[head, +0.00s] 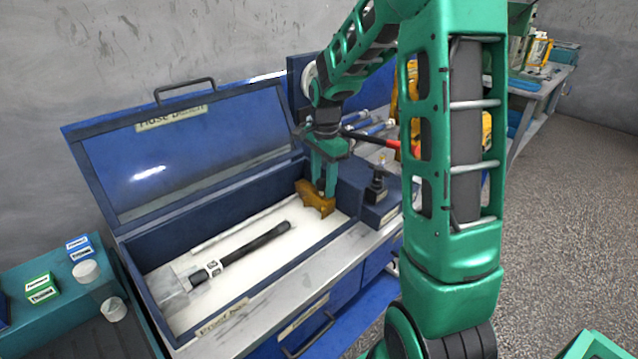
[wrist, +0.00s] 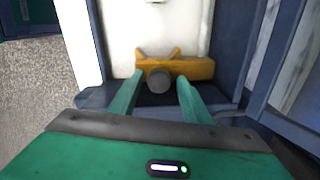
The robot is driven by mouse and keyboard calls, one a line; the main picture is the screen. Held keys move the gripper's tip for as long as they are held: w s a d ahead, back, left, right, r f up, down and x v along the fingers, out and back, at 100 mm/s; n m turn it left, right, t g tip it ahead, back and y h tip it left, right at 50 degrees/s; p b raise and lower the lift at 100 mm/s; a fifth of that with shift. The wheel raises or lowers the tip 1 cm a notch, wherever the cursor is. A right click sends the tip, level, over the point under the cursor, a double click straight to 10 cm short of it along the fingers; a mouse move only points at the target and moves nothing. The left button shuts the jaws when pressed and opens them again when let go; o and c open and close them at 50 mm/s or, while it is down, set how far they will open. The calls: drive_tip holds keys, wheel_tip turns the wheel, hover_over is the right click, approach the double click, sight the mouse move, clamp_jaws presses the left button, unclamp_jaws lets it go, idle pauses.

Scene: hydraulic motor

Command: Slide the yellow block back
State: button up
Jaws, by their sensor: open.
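The yellow block (head: 313,199) sits inside the open blue box (head: 240,312), at the box's right end on its pale floor. In the wrist view the block (wrist: 195,69) lies crosswise, with a round grey knob (wrist: 158,80) on its near side. My gripper (head: 326,186) points down at the block from above. In the wrist view my gripper's two green fingers (wrist: 158,90) are apart, one on each side of the knob. I cannot tell whether they touch it.
A black-handled tool (head: 257,243) and a thin white rod (head: 243,224) lie on the box floor left of the block. The raised blue lid (head: 205,150) stands behind. Box walls are close to the block. A blue unit with a black knob (head: 376,188) stands on the right.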

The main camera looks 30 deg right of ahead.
wheel_tip(320, 180, up, 10)
drive_tip(key=shift+s+r, duration=0.15)
drive_tip(key=shift+r, duration=0.1)
idle(0.6)
drive_tip(key=s+f+n, duration=0.1)
drive_tip(key=s+n, duration=0.2)
drive_tip(key=s, duration=0.7)
drive_tip(key=s+f+n, duration=0.1)
drive_tip(key=s+n, duration=0.3)
drive_tip(key=s, duration=0.7)
drive_tip(key=s+a+f+n, duration=0.1)
drive_tip(key=s+n, duration=0.3)
drive_tip(key=s, duration=0.6)
drive_tip(key=shift+s+f, duration=0.3)
drive_tip(key=shift+f, duration=0.15)
drive_tip(key=shift+w+f+g, duration=0.25)
drive_tip(key=shift+w+g, duration=0.05)
drive_tip(key=shift+w, duration=0.35)
